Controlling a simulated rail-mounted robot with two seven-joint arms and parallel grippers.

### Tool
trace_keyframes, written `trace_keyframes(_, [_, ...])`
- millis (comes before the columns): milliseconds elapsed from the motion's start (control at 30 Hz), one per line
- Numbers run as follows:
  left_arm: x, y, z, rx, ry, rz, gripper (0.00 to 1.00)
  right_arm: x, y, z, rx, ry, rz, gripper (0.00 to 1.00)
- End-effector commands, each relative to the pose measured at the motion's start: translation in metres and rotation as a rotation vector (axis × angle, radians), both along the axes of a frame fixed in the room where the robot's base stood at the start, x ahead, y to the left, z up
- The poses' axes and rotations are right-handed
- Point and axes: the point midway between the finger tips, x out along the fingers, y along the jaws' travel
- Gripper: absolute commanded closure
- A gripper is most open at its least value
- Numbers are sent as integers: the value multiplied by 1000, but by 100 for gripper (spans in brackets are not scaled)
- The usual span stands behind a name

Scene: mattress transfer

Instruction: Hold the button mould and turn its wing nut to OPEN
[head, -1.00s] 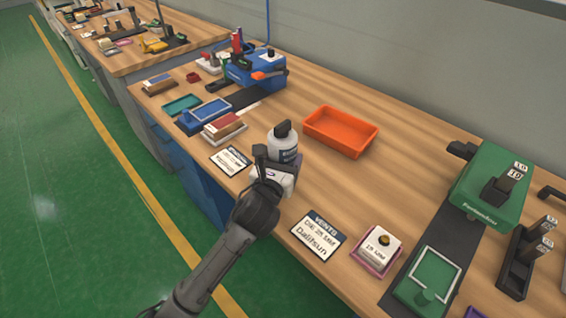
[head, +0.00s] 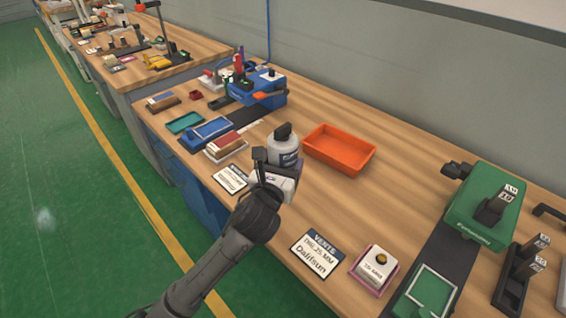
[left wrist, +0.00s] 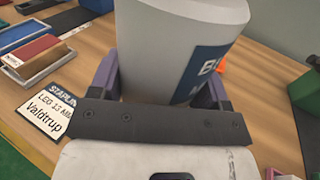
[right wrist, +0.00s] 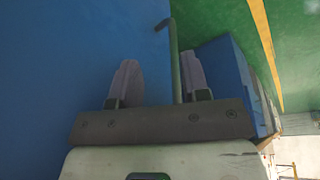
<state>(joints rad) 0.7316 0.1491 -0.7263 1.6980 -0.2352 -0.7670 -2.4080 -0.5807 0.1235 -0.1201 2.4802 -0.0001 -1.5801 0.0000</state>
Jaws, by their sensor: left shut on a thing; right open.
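A grey-white round container with a black top piece, which I take to be the button mould (head: 283,151), stands upright near the bench's front edge. The left wrist view shows its grey wall and a dark blue label starting with "B" (left wrist: 183,40). My left gripper (left wrist: 162,85) is shut on its body, one purple finger on each side. The container's base is hidden behind the gripper in the head view. I cannot read any OPEN mark. My right gripper (right wrist: 158,80) is open and empty, in front of a blue surface below; it is outside the head view.
An orange tray (head: 340,162) stands just behind and right of the container. Name cards (head: 231,179) lie left and right of the gripper. A blue press (head: 258,90) is further left, a green press (head: 484,205) on the right. Bare bench lies between tray and green press.

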Motion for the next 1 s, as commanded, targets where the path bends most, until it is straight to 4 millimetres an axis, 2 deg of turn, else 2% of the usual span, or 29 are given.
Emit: trace_keyframes(1000, [0, 0, -26, 0, -3, 0, 76, 0, 0, -7, -1, 0, 0, 57])
